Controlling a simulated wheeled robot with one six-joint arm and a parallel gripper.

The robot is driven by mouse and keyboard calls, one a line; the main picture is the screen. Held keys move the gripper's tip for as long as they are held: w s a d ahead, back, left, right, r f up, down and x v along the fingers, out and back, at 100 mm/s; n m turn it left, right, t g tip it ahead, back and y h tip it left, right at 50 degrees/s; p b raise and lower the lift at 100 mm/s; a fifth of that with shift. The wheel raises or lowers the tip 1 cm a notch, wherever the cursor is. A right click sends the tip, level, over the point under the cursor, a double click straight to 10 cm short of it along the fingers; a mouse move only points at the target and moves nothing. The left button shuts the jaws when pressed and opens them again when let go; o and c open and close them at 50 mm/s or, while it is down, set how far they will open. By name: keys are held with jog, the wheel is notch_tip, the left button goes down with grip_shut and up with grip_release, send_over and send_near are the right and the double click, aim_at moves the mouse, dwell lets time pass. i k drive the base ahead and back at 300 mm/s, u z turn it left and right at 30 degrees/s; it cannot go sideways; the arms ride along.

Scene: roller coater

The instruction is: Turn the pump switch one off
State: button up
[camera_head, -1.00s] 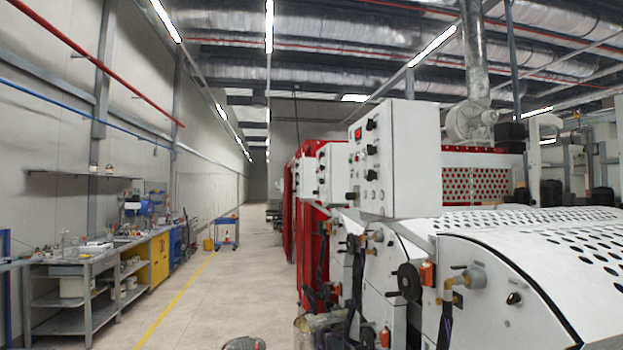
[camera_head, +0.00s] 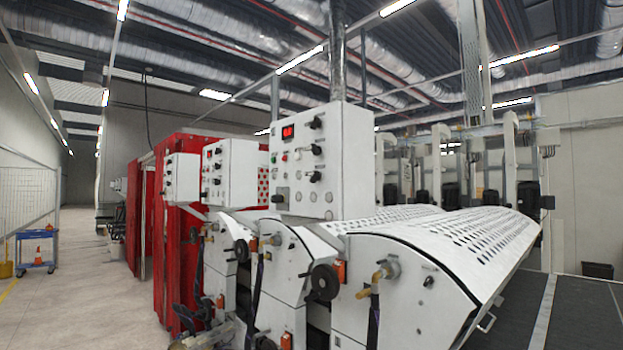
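The nearest white control box (camera_head: 322,160) stands on the coater's near unit, a little right of the middle. Its front carries a red lit display (camera_head: 288,132), an upper black knob (camera_head: 316,123), a middle black knob (camera_head: 316,149), a lower black knob (camera_head: 315,176) and small round buttons. A small black knob (camera_head: 428,281) also sits on the white side panel below. No label is readable, so I cannot tell which is pump switch one or how it is set. My gripper is not in view.
Two more control boxes, a middle one (camera_head: 229,172) and a farther one (camera_head: 181,178), stand to the left before red panels (camera_head: 180,262). A handwheel (camera_head: 325,282) and brass valve (camera_head: 377,277) stick out in front. Open floor (camera_head: 85,310) lies left, with a blue cart (camera_head: 36,252).

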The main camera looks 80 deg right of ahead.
aim_at(315, 177)
jog(key=z, duration=0.7)
jog(key=i, duration=0.7)
jog(key=z, duration=0.85)
